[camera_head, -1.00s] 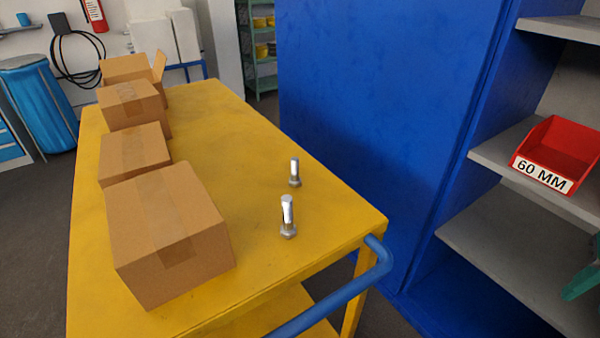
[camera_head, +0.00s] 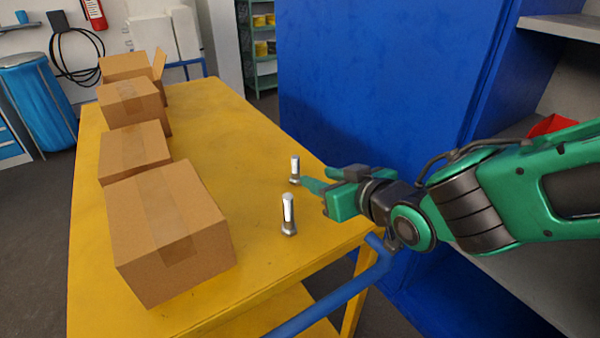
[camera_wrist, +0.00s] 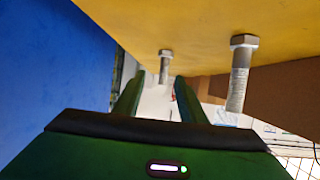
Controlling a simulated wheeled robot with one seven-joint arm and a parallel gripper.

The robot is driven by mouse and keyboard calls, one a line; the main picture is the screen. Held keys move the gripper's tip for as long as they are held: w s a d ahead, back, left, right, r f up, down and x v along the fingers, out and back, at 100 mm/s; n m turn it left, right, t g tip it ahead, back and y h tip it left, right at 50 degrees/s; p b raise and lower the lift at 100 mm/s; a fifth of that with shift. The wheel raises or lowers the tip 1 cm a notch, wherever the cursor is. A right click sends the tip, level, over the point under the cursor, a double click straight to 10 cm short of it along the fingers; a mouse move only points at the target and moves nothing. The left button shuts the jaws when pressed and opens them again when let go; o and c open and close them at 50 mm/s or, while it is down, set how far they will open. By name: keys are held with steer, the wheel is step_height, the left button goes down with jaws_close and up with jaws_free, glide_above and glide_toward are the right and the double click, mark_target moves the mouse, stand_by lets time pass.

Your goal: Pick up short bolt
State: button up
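Two silver bolts stand upright on their hex heads near the right edge of the yellow table (camera_head: 225,135). The farther one, which looks like the short bolt (camera_head: 295,168), stands behind the longer-looking bolt (camera_head: 288,213). My gripper (camera_head: 315,179) is low over the table's right edge, just right of the short bolt. The wrist view is upside down. There the short bolt (camera_wrist: 164,66) lies in line with the gap between my open, empty fingers (camera_wrist: 158,76), apparently just beyond the tips. The longer bolt (camera_wrist: 238,78) is right of the fingers.
Several cardboard boxes line the table's left side, the nearest one (camera_head: 172,232) being the largest. A blue cabinet wall (camera_head: 380,80) rises right of the table. A blue handle (camera_head: 335,300) is at the near corner. A red bin (camera_head: 550,126) on a shelf is partly hidden by my arm.

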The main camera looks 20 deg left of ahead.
mark_target(298, 171)
steer(key=shift+s+a, duration=0.1)
steer(key=shift+a, duration=0.45)
steer(key=shift+x, duration=5.15)
steer(key=shift+f, duration=0.15)
steer(key=shift+c, duration=0.5)
jaws_close()
